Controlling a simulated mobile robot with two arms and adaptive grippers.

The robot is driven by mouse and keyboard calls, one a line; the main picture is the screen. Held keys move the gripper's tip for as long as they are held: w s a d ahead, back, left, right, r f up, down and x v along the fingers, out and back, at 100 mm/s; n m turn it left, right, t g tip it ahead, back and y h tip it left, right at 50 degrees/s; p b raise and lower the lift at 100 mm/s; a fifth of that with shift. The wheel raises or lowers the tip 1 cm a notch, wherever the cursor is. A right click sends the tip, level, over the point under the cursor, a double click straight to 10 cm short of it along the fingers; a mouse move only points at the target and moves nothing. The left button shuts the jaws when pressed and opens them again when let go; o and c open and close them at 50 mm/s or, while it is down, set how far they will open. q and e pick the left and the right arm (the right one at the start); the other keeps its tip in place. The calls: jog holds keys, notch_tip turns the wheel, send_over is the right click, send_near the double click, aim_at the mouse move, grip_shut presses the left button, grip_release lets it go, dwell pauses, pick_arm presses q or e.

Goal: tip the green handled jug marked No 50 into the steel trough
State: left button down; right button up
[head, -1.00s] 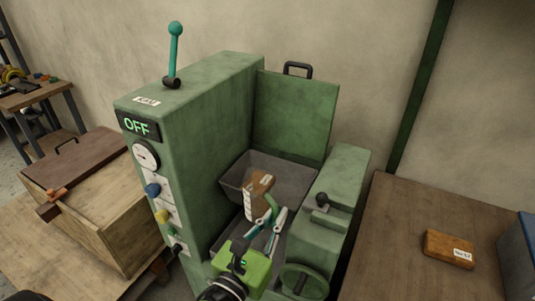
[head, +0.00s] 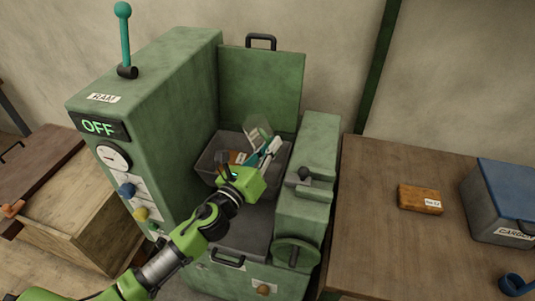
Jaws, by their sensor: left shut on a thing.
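The steel trough (head: 213,158) is a grey open basin in the green machine, below a raised green lid. The jug (head: 259,129) is clear-walled with a green handle and is tilted steeply over the trough. Brown material (head: 236,157) shows at the trough beside the jug; I cannot tell how much is still inside the jug. My left gripper (head: 264,157) is shut on the jug's handle, at the right part of the trough. The gripper hides part of the jug and trough. The No 50 mark is not readable. My right gripper is not in view.
The machine's tall cabinet (head: 165,95) reads OFF and stands left of the trough. A lower green housing with a handwheel (head: 297,252) stands right. A wooden table holds a labelled brown block (head: 420,198) and a grey-blue bin (head: 497,207). A wooden crate (head: 75,225) stands left.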

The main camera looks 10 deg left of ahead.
aim_at(246, 129)
pick_arm(q)
jog(key=a+n+b, duration=0.1)
jog(key=n+b, duration=0.1)
jog(key=n, duration=0.2)
jog(key=a+n+t+y+b, duration=0.1)
jog(key=n+b, duration=0.1)
jog(key=n, duration=0.2)
jog(key=a+n+y+b, duration=0.1)
jog(key=n+b, duration=0.1)
jog(key=n, duration=0.2)
jog(key=shift+w+a+f+t, duration=0.2)
jog(key=shift+a+f+t, duration=0.1)
jog(key=shift+t, duration=0.1)
jog(key=a+n, duration=0.1)
jog(key=n, duration=0.1)
jog(key=a+r+n+y+p, duration=0.1)
jog(key=n, duration=0.1)
jog(key=a+r+n+y+p, duration=0.1)
jog(key=a+n, duration=0.1)
jog(key=shift+w, duration=0.25)
jog(key=shift+w+a+n+y+p, duration=0.15)
jog(key=shift+a+n+y+p, duration=0.35)
jog(key=shift+a+n, duration=0.5)
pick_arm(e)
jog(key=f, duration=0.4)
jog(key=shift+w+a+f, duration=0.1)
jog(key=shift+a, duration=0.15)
